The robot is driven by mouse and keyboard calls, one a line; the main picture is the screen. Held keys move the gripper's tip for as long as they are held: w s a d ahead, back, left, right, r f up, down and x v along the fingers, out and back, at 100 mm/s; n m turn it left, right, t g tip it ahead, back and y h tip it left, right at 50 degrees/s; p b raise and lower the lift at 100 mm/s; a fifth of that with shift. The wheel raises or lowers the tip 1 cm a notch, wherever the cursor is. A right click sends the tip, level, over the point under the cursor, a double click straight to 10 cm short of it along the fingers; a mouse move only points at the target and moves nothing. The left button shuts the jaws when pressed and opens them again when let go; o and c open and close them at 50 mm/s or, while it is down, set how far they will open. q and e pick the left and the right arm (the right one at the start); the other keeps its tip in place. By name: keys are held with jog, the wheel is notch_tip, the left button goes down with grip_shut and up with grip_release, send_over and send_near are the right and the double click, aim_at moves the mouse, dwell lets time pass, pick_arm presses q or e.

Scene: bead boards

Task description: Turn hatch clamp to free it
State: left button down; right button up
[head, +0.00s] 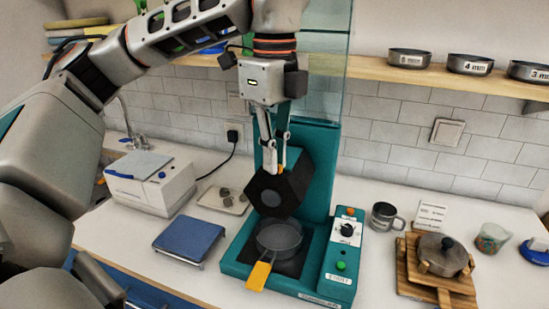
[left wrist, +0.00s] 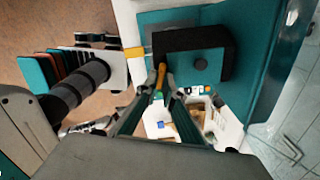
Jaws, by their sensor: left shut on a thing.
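My left gripper (head: 275,162) reaches down from above to the black block (head: 280,188) on the teal machine (head: 322,165). Its fingers are closed on a small yellow-orange lever, seen end-on between the fingertips in the left wrist view (left wrist: 160,78). This lever looks like the hatch clamp, though the fingers hide much of it. The black block is angular, with a round grey disc on its front, and is tilted above a dark pan (head: 279,238) with a yellow handle (head: 259,275). The block also shows in the left wrist view (left wrist: 192,44). My right gripper does not show.
A control panel (head: 345,232) with a knob and a green button is at the machine's right. A blue-topped stand (head: 189,238) and a white box (head: 150,183) are at left.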

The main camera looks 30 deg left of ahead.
pick_arm(q)
jog(key=shift+w+n+b, duration=0.1)
jog(key=shift+n+b, duration=0.2)
jog(key=shift+n, duration=1.6)
jog(key=c, duration=2.2)
grip_release()
jog(key=shift+r, duration=0.1)
notch_tip(320, 180, up, 12)
jog(key=shift+f, duration=0.1)
